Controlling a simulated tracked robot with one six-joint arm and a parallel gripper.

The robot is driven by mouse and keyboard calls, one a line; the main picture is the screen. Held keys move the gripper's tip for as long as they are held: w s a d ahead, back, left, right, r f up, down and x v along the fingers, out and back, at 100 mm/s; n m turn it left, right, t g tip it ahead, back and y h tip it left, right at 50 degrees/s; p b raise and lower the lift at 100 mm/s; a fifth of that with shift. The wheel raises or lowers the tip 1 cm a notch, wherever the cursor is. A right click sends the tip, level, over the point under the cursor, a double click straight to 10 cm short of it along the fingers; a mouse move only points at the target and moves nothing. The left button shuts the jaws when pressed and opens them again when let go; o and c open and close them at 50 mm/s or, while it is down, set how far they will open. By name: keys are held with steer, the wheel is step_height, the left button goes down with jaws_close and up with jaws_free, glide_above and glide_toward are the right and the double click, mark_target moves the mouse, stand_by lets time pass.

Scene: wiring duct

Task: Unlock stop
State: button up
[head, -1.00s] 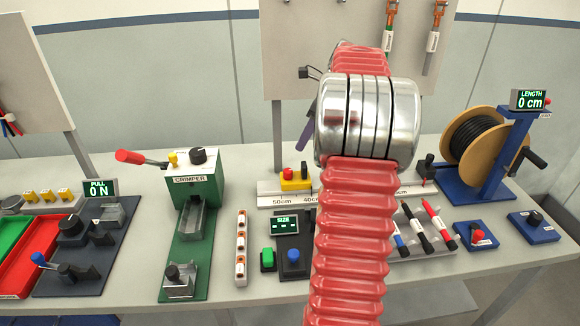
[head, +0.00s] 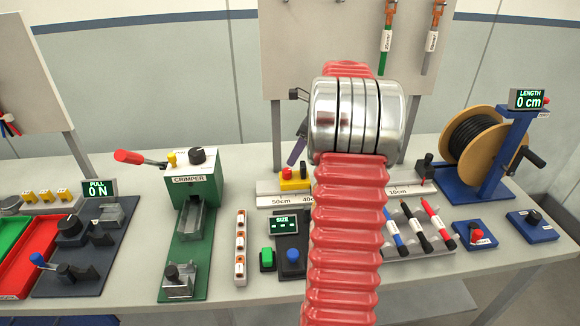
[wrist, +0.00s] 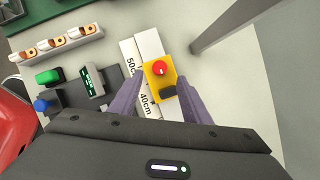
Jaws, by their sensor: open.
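The stop is a yellow block (head: 295,179) with a red knob, sitting on the pale ruler rail (head: 272,201) near the 40 cm mark. My gripper (wrist: 160,88) is open, with one purple finger on each side of the stop. Whether the fingers touch it, I cannot tell.
A size display (head: 284,225) with green and blue buttons stands in front of the rail. A green crimper (head: 193,190) stands left. Pens (head: 415,228) lie right of my arm, and a cable reel (head: 483,145) stands at the far right. A panel post (wrist: 222,28) rises close by.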

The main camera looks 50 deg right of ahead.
mark_target(288, 170)
steer(key=x, duration=0.7)
steer(key=shift+c, duration=0.5)
steer(key=c, duration=0.9)
steer(key=shift+d, duration=0.2)
steer(key=shift+c, duration=0.2)
steer(key=shift+a, duration=0.1)
